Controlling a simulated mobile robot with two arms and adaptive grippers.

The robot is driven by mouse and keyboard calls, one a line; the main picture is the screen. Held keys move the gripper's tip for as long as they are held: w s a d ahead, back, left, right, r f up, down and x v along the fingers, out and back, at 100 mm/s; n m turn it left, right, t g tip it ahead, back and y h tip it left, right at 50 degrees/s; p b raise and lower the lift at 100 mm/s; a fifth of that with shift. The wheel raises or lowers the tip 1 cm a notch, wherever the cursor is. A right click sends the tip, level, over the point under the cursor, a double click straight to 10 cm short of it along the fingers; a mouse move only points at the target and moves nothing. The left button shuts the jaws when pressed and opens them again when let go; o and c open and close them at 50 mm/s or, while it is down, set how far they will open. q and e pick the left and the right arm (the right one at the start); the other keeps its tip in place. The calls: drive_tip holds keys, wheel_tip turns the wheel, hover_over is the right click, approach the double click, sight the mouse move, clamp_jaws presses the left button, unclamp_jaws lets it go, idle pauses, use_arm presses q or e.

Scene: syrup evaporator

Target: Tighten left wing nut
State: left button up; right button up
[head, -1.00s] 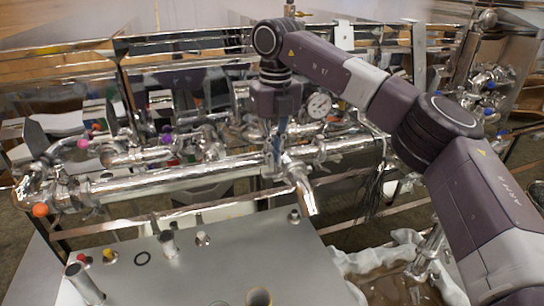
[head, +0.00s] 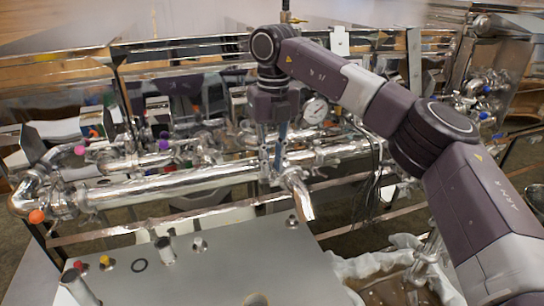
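My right gripper (head: 272,165) points straight down at the shiny steel pipe (head: 170,185), close to where the curved outlet spout (head: 300,196) branches off. Its fingertips are among the fittings there, and I cannot tell whether they touch or how wide apart they are. No wing nut can be made out clearly; one at this joint would be small and partly hidden by the fingers. My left gripper is not in view.
A round pressure gauge (head: 316,110) stands just right of my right gripper. Orange (head: 37,216), pink and purple knobs mark the left piping. A cloth-lined bin (head: 385,285) is at lower right.

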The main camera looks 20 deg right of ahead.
wheel_tip(320, 180, up, 12)
idle(0.5)
drive_tip(key=shift+d+f, duration=0.1)
